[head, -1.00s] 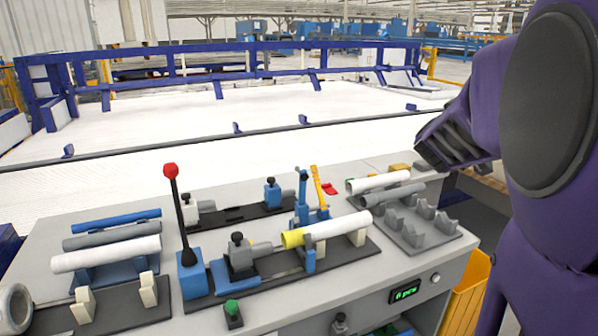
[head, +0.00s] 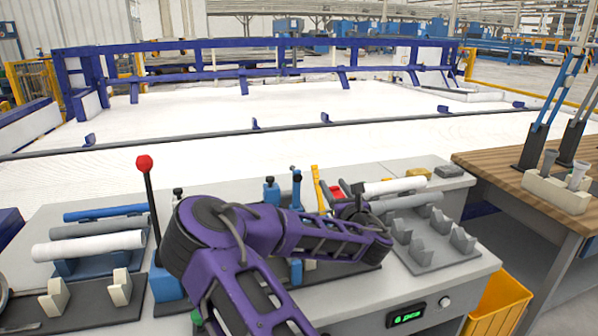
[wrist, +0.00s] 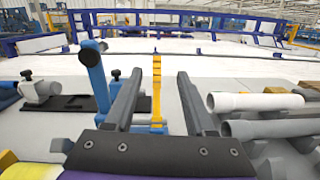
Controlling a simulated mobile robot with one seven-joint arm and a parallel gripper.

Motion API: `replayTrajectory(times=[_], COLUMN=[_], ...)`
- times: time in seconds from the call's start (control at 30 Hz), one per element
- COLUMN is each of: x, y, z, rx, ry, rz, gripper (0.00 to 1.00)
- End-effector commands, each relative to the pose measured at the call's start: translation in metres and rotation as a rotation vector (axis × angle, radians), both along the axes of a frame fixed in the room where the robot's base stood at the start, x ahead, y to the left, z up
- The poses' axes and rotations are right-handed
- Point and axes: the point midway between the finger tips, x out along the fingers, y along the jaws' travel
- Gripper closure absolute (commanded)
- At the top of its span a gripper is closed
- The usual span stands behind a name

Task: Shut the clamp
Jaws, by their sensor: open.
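The clamp's yellow-orange lever (head: 317,188) stands nearly upright in the head view, beside a blue upright part (head: 296,189). In the wrist view the yellow lever (wrist: 157,88) shows between and beyond the two fingers of my gripper (wrist: 160,74), which is open with nothing between its tips. The blue post (wrist: 94,76) is just left of the left finger there. A yellow pipe end (wrist: 8,158) shows at the lower left of the wrist view. My arm hides the clamp base and most of the clamped pipe in the head view.
White and grey pipes (wrist: 258,102) lie on a rack close to the right finger. A red-knobbed lever (head: 145,163) stands at the left. More pipes (head: 88,246) lie on a left rack. A wooden table (head: 520,180) is at the right.

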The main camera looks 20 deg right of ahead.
Motion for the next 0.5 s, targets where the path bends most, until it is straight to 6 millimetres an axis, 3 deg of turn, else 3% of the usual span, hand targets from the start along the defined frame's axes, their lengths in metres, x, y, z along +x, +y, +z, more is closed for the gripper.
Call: replayTrajectory(times=[0.03,0.13,0.27,0.5], x=[-0.002,-0.004,0.004,0.048], y=[-0.003,-0.004,-0.004,-0.003], z=[-0.016,-0.031,-0.035,-0.034], rx=[-0.028,-0.059,-0.066,-0.063], ry=[0.031,0.065,0.073,0.069], rz=[0.007,0.020,0.026,0.028], gripper=[0.45,0.45,0.45,0.45])
